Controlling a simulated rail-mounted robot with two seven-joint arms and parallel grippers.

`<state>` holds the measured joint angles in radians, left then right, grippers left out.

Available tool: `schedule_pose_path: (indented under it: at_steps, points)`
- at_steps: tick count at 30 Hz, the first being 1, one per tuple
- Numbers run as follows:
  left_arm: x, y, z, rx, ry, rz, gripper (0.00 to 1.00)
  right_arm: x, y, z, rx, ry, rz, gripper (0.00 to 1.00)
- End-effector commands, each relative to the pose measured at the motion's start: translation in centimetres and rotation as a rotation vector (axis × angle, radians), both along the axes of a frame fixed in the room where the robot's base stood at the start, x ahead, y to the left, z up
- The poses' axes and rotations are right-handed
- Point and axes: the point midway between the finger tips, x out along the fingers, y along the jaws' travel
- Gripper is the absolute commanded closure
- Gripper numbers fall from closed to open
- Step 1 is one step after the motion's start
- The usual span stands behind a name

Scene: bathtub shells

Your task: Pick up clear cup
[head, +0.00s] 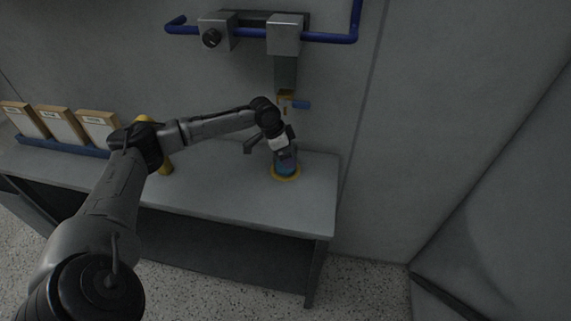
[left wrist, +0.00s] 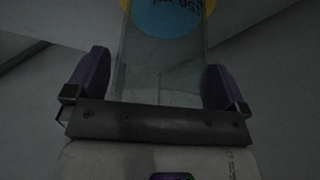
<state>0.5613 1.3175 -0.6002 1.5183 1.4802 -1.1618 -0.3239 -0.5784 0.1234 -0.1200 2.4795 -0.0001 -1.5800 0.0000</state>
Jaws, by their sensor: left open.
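The clear cup (head: 287,164) stands on a yellow-rimmed round base (head: 286,177) near the right end of the bench. My left gripper (head: 285,152) is at the cup and hides part of it. In the left wrist view the cup's transparent wall (left wrist: 160,60) lies between the two purple fingers of my left gripper (left wrist: 158,84). The fingers are open, with a gap visible beside the cup. A blue and yellow round area with dark lettering (left wrist: 168,14) shows at the top of that view. My right gripper is not in view.
A dispenser-like fixture (head: 286,72) with a blue pipe (head: 335,38) hangs on the wall above the cup. A yellow upright object (head: 166,163) stands behind my left arm. Several boxes (head: 62,127) stand in a blue tray (head: 45,144) at left. The bench front (head: 230,195) is clear.

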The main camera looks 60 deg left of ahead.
Motion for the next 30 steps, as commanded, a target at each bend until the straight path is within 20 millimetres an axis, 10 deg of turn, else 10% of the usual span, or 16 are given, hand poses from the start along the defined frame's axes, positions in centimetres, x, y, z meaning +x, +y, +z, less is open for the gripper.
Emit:
schedule_pose_path:
  at_steps: [11, 23, 30]
  points:
    - [0.25, -0.14, -0.59, 0.000, 0.000, 0.000, 0.01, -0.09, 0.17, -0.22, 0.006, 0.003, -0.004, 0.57]
    - [0.24, -0.13, -0.57, 0.000, 0.000, 0.000, 0.39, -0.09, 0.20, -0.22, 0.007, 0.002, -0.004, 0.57]
    - [0.24, -0.12, -0.54, 0.000, 0.000, 0.000, 0.41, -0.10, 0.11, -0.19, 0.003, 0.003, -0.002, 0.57]
